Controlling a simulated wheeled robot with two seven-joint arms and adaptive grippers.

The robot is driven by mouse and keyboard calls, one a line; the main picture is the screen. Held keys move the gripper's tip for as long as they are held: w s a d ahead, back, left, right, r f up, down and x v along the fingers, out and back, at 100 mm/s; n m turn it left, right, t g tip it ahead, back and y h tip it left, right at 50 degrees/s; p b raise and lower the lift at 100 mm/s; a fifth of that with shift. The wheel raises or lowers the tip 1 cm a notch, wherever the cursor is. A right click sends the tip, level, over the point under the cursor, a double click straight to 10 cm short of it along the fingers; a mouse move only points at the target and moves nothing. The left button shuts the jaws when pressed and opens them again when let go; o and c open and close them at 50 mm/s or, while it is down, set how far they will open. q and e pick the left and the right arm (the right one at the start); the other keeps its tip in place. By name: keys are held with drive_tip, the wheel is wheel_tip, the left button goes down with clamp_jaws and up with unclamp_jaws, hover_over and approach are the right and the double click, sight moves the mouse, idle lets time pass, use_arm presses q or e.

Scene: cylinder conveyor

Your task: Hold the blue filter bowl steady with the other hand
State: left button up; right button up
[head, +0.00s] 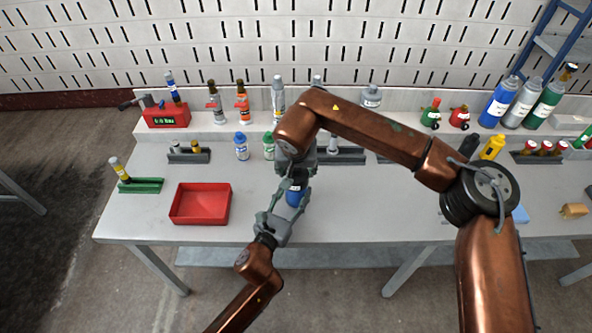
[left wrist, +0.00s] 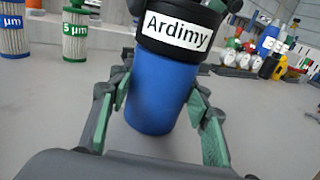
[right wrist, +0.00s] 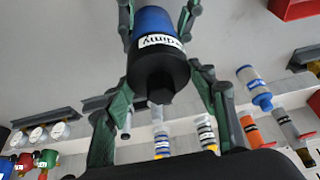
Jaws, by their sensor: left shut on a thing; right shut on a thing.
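The blue filter bowl (head: 295,197) is above the table, joined to a black cap (right wrist: 158,72) labelled "Ardimy". My left gripper (head: 289,203) is shut on the blue bowl from the front; in the left wrist view its green-padded fingers stand on both sides of the bowl (left wrist: 158,95). My right gripper (head: 300,172) comes from above and is shut on the black cap; its fingers flank the cap in the right wrist view. In the left wrist view the bowl looks close to upright. My right arm hides much of the cap in the head view.
A red tray (head: 201,222) lies on the table at left. A blue-labelled filter (head: 242,148) and a green-labelled filter (head: 268,147) stand behind. A yellow bottle (head: 492,147) stands at right. The front middle of the table is clear.

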drive_tip(key=n+y, duration=0.2)
drive_tip(key=n, duration=0.3)
drive_tip(key=shift+n, duration=0.3)
drive_tip(key=o, duration=1.3)
drive_tip(key=shift+g, duration=0.3)
drive_tip(key=shift+r, duration=1.25)
drive_tip(key=m+h, duration=0.1)
drive_tip(key=m, duration=0.2)
drive_tip(key=m+h, duration=0.1)
drive_tip(key=m, duration=0.2)
drive_tip(key=shift+t, duration=0.4)
drive_tip(key=shift+f, duration=0.15)
